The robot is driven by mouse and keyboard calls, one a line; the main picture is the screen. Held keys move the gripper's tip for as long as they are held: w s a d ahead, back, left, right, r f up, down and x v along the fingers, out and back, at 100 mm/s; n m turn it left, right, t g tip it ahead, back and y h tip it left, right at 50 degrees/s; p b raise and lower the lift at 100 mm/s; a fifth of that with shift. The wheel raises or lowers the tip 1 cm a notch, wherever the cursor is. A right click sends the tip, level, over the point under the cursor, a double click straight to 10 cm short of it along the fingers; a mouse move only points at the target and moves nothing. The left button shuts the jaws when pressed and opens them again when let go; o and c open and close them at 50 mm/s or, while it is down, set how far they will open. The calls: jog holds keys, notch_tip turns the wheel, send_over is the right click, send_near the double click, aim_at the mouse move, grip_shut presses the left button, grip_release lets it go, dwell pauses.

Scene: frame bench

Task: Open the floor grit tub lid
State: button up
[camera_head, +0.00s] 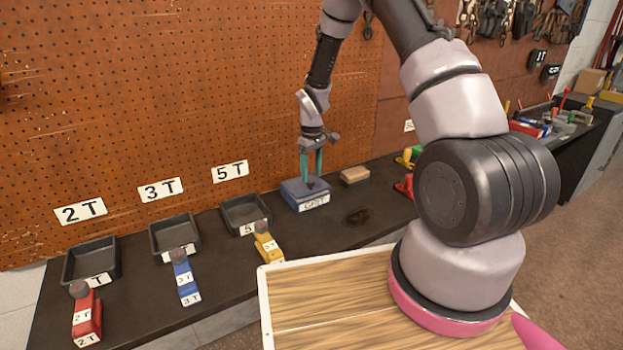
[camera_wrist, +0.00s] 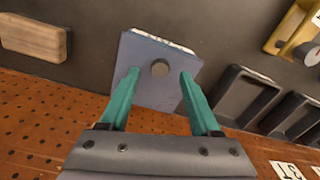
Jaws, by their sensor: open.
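The grit tub (camera_head: 312,203) is a small blue box with a white label on its front, standing on the dark bench near the pegboard. Its flat blue lid (camera_wrist: 150,87) is on and has a dark round knob (camera_wrist: 160,68) on top. My gripper (camera_head: 312,175) points down over the tub. In the wrist view, the green fingers of my gripper (camera_wrist: 158,75) are open and spread on either side of the knob, with gaps to it. I cannot tell exactly how high the fingertips are above the lid.
A wooden block (camera_head: 354,175) lies right of the tub. Black trays marked 2T (camera_head: 91,258), 3T (camera_head: 174,236) and 5T (camera_head: 244,213) stand to the left. Red (camera_head: 87,318), blue (camera_head: 185,282) and yellow (camera_head: 266,245) labelled pieces are in front. The pegboard (camera_head: 200,90) rises close behind.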

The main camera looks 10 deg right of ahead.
jog(key=shift+f, duration=1.35)
grip_shut()
dwell(0.4)
